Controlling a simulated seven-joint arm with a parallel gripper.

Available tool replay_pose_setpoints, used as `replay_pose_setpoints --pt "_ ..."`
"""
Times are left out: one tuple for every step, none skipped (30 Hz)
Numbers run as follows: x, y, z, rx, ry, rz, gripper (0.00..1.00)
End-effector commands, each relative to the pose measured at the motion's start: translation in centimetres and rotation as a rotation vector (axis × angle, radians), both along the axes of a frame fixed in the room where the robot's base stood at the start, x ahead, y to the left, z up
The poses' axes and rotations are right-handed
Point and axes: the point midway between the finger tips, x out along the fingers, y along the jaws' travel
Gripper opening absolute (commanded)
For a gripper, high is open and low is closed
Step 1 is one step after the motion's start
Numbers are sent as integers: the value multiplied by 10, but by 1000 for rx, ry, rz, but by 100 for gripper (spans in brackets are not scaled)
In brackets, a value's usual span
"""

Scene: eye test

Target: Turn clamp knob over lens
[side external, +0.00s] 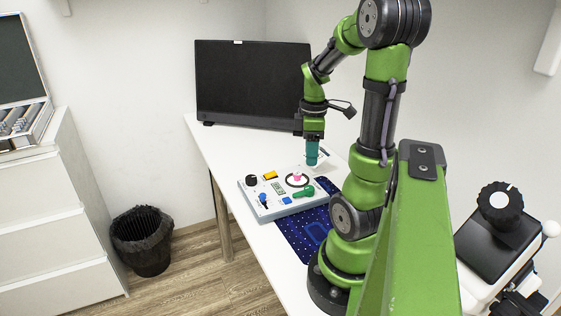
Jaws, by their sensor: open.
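A light panel box (268,213) lies on the white table with small coloured parts on top. On it are a black ring (287,182) around a small pink piece (297,177), a green handle-like part (304,192) and a black knob (251,180). I cannot tell for sure which part is the clamp knob or the lens. My gripper (312,163), with teal fingers, points down above the panel's back right side, near the ring and apart from it. It is open; nothing shows in it. The gap between the fingers is too small to see.
A dark monitor (252,80) stands behind the panel. A blue patterned mat (302,236) lies in front, partly hidden by my arm. A device with a large black ribbed knob (500,202) is at right. A bin (141,242) stands on the floor. The table's left edge is close to the panel.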

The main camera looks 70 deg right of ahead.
Motion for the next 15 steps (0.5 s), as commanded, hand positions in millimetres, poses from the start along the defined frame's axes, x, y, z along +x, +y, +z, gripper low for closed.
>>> replay_pose_setpoints --pt "-1 1 -13 6 5 0 45" --pt "-1 1 -20 6 5 -1 45" --pt "-1 1 -28 6 5 -2 45" --pt "-1 1 -35 6 5 -2 45" --pt "-1 1 -42 6 4 -2 45" --pt "-1 1 -50 6 5 -2 45" --pt "-1 2 -56 5 4 -3 45" --pt "-1 2 -63 6 5 -2 45" --pt "-1 2 -70 5 4 -2 45" --pt "-1 2 -76 5 4 -1 45" --pt "-1 2 -81 4 3 -2 45" --pt "-1 2 -87 5 2 -2 45" --pt "-1 2 -91 4 2 -1 45" --pt "-1 2 -95 5 2 -2 45" --pt "-1 1 -99 3 1 -2 45"
